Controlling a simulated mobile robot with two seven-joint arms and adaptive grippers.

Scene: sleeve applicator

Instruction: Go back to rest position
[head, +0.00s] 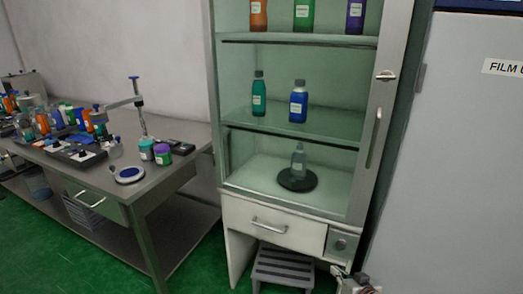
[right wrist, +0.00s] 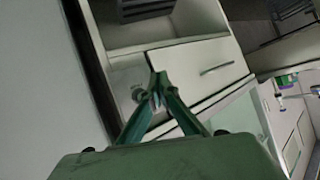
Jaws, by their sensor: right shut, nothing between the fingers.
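My right gripper (head: 358,284) shows at the bottom edge of the head view, low in front of the cabinet's lower right corner. In the right wrist view its two fingers (right wrist: 158,86) meet at the tips, shut and empty. Behind the fingertips are the cabinet's drawer front and a round lock or knob (right wrist: 137,95); I cannot tell the gap between them. My left gripper is not in view.
A cabinet with bottles on its shelves (head: 298,101) stands ahead, with a drawer (head: 270,224) and a step stool (head: 283,268) below. A cluttered bench (head: 140,182) is at left. A large grey unit (head: 460,170) stands at right. Green floor shows at lower left.

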